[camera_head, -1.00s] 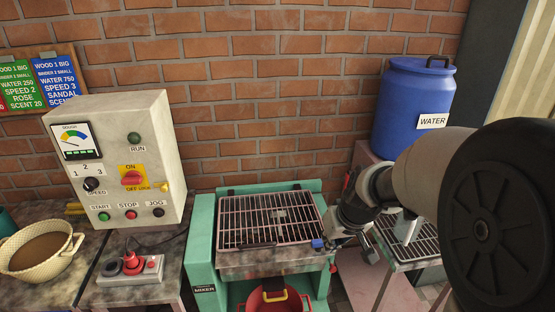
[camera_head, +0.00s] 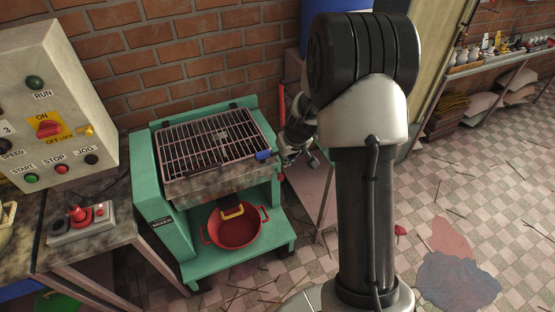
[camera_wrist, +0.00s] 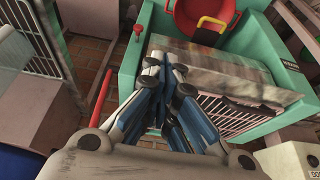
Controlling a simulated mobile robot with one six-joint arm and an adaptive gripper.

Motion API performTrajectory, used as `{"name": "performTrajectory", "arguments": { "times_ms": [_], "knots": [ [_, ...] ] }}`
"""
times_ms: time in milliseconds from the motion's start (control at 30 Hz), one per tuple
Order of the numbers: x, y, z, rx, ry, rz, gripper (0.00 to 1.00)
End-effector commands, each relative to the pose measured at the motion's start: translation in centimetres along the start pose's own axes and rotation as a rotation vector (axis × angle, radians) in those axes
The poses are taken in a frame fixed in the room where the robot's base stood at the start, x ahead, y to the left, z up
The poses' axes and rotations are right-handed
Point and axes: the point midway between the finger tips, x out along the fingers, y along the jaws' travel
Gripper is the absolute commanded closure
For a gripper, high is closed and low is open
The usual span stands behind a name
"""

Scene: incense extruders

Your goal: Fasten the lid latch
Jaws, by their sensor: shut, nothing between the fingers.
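The green mixer (camera_head: 150,195) has a barred metal grid lid (camera_head: 205,143) lying flat over its top. A small blue piece (camera_head: 263,155), seemingly the latch handle, is at the lid's front right corner. My gripper (camera_head: 288,160) is just right of that piece, very close to it; I cannot tell whether they touch. In the wrist view my gripper (camera_wrist: 165,75) is shut and empty, its blue-and-dark fingers over the mixer's edge beside the lid bars (camera_wrist: 225,112). The latch cannot be made out clearly there and may be hidden by the fingers.
A red pan (camera_head: 236,232) is in the mixer's lower opening. The control box (camera_head: 50,110) and a red-knobbed switch unit (camera_head: 80,222) are at left. A pink stand is close behind my gripper on the right. Tiled floor is open further right.

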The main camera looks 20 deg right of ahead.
Motion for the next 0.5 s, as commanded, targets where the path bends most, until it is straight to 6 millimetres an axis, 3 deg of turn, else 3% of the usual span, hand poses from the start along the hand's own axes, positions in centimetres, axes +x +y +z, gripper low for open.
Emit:
{"name": "performTrajectory", "arguments": {
  "times_ms": [167, 500],
  "knots": [
    [2.2, -0.1, 0.2, 0.0, -0.003, -0.001, 1.0],
    [9.5, -0.1, 0.2, 0.0, -0.002, -0.001, 1.0]
  ]
}}
